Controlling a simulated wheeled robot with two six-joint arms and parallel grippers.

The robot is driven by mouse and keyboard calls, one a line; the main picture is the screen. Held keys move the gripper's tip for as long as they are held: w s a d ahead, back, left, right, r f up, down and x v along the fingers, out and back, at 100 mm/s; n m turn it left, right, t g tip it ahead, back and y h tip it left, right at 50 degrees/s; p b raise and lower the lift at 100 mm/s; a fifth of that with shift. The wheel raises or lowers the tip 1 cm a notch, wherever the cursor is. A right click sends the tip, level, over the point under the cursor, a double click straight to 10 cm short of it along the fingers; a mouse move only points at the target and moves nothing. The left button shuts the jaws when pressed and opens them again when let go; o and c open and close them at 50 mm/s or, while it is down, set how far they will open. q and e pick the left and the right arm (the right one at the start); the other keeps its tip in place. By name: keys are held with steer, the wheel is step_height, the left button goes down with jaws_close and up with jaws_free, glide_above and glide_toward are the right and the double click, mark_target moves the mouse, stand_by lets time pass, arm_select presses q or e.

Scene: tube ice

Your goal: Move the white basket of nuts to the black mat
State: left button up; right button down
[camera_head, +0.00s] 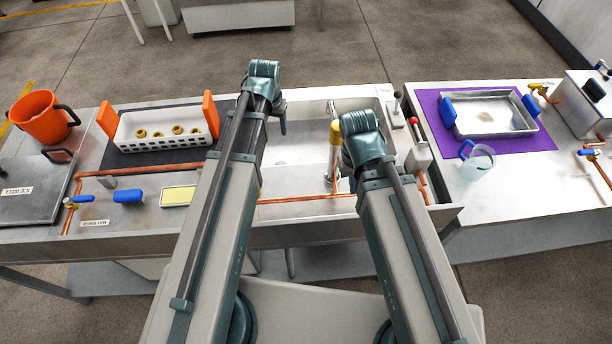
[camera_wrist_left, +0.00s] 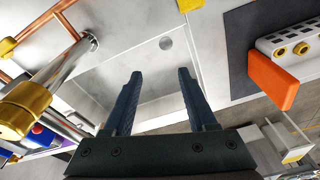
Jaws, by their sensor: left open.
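The white basket (camera_head: 170,144) with two orange handles holds several yellow nuts and stands upright on the black mat (camera_head: 118,160), left of the sink in the head view. In the left wrist view, the basket (camera_wrist_left: 268,46), one orange handle (camera_wrist_left: 272,80) and the black mat (camera_wrist_left: 240,60) show at the right. My left gripper (camera_wrist_left: 160,75) is open and empty over the sink, apart from the basket. In the head view its fingers are mostly hidden by my left arm. My right arm reaches over the front of the counter; its fingers are hidden.
The sink (camera_head: 290,155) has a tap with a yellow end (camera_head: 335,132). An orange jug (camera_head: 43,118) stands far left. Copper pipe (camera_head: 150,169) runs along the front. On the right, a metal tray (camera_head: 490,128) sits on a purple mat (camera_head: 535,138) by a clear jug (camera_head: 478,163).

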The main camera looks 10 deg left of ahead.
arm_select(q)
steer(key=s+d+m+g, duration=0.1)
steer(key=s+d, duration=0.5)
steer(key=s, duration=0.2)
steer(key=s+d+m+g+y, duration=0.1)
steer(key=s+d, duration=0.5)
steer(key=s, duration=0.3)
steer(key=shift+d+m, duration=0.15)
steer(key=shift+m, duration=0.25)
steer(key=shift+f, duration=0.1)
step_height(320, 180, down, 4)
steer(key=b, duration=0.3)
steer(key=shift+r, duration=0.25)
arm_select(e)
step_height(320, 180, down, 4)
steer(key=shift+r, duration=0.25)
arm_select(q)
steer(key=shift+c, duration=0.3)
arm_select(e)
steer(key=c, duration=1.5)
jaws_free()
steer(key=shift+c, duration=0.2)
